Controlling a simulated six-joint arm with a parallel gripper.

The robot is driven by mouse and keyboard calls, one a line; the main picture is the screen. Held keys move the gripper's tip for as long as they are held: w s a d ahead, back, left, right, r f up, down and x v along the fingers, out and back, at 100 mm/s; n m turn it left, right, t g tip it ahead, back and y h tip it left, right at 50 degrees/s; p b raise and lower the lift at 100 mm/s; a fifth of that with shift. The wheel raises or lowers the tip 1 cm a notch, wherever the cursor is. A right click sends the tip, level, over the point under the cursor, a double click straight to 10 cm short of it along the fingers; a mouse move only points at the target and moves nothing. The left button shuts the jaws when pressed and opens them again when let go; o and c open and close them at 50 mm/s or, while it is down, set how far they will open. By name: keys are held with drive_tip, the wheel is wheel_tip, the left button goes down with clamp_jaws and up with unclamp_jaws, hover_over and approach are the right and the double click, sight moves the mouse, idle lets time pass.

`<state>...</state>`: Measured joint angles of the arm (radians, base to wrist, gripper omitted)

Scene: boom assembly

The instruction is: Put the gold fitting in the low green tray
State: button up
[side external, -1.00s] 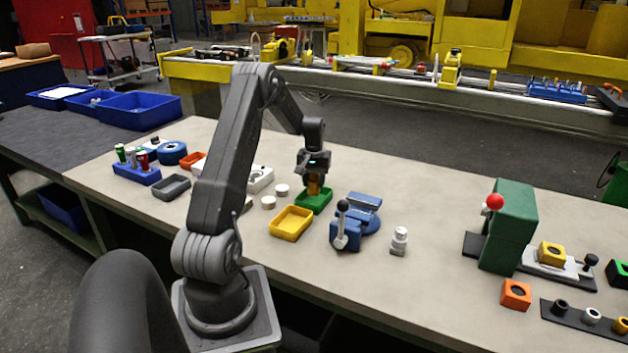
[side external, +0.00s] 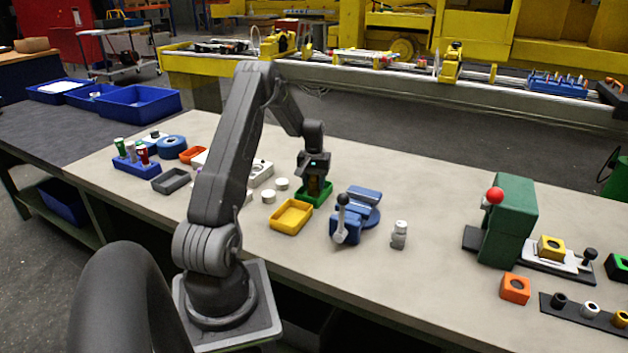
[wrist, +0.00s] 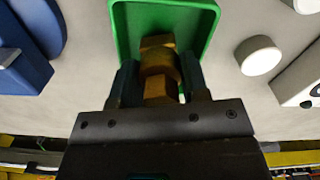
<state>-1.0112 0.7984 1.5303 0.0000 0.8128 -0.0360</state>
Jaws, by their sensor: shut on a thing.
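The gold fitting (wrist: 158,66) is between the two fingers of my gripper (wrist: 160,82) in the wrist view. My gripper is shut on it. The low green tray (wrist: 124,20) lies right behind and below the fitting in that view. In the side view my gripper (side external: 314,186) points down over the green tray (side external: 325,198), with the fingers low at or inside its rim. The fitting is mostly hidden there, and I cannot tell whether it touches the tray floor.
A yellow tray (side external: 291,216) stands next to the green tray. A blue vise (side external: 352,215) stands close on the right. White round pieces (side external: 269,196) lie to the left. A small grey-white cylinder part (side external: 399,235) stands right of the vise.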

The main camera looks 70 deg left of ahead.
drive_tip(key=o, duration=1)
drive_tip(key=shift+r, duration=4.55)
drive_tip(key=w+d+r+m+t, duration=0.1)
drive_tip(key=d+r+m, duration=0.1)
drive_tip(key=d+r, duration=0.5)
drive_tip(key=w+d+r+m+t+y, duration=0.1)
drive_tip(key=d+r+m, duration=0.1)
drive_tip(key=d, duration=0.9)
drive_tip(key=w+d+r+m, duration=0.1)
drive_tip(key=d+r+m, duration=0.1)
drive_tip(key=d+r, duration=0.45)
drive_tip(key=s+d+m+t, duration=0.1)
drive_tip(key=s+d+m, duration=0.1)
drive_tip(key=s+d, duration=0.2)
drive_tip(key=s+d+m+t, duration=0.1)
drive_tip(key=s+d+m, duration=0.1)
drive_tip(key=s+d, duration=0.3)
drive_tip(key=s+d+m+t+h, duration=0.1)
drive_tip(key=s+d, duration=0.3)
drive_tip(key=d, duration=0.7)
drive_tip(key=shift+s+d+f+m+t, duration=0.2)
drive_tip(key=shift+f+m+t, duration=0.1)
drive_tip(key=shift+m, duration=0.2)
